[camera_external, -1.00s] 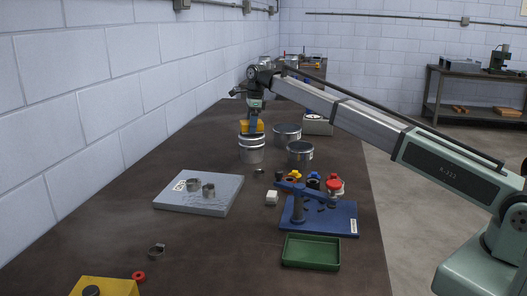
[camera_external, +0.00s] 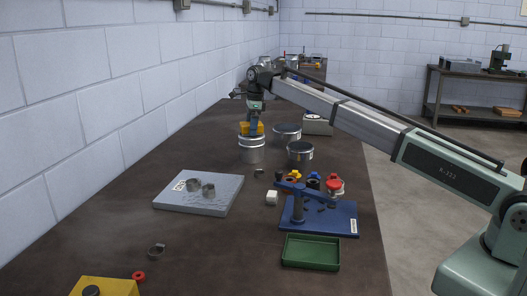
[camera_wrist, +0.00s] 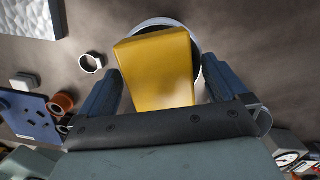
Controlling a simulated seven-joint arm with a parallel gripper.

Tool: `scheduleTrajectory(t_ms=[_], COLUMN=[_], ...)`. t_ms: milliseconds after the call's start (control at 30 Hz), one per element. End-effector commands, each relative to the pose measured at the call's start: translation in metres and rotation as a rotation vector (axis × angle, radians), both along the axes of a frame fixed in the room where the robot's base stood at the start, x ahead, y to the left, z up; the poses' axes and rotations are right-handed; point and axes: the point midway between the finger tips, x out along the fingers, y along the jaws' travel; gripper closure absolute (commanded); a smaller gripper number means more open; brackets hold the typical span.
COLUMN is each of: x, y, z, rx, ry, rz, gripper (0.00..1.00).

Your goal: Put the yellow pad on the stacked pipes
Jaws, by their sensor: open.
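The yellow pad (camera_external: 247,130) rests on top of the stacked pipes (camera_external: 251,150), a silver metal stack standing on the bench. The pad also shows in the wrist view (camera_wrist: 157,68), lying over the round silver rim of the stack (camera_wrist: 196,42). My gripper (camera_external: 254,128) is low over the stack. In the wrist view my gripper (camera_wrist: 152,80) has its two blue fingers apart, one at each side of the pad. Whether the fingers touch the pad's sides is hard to tell.
Two silver cylinders (camera_external: 287,133) (camera_external: 300,153) stand right of the stack. A grey slab (camera_external: 218,205) with metal rings lies nearer. A blue fixture (camera_external: 325,220) and green tray (camera_external: 311,252) are at right. The wall is left; the bench between slab and wall is clear.

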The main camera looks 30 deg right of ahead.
Motion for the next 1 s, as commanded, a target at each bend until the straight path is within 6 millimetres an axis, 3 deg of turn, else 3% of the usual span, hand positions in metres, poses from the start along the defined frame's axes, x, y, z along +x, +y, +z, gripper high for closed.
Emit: scheduleTrajectory(t_ms=[167, 700, 1000], x=[0.000, -0.004, -0.006], y=[-0.001, -0.011, -0.013], z=[0.016, 0.106, 0.121], rx=[0.000, 0.001, 0.000], ry=[-0.002, -0.001, 0.000], rz=[0.000, 0.000, 0.000], gripper=[0.00, 0.00, 0.00])
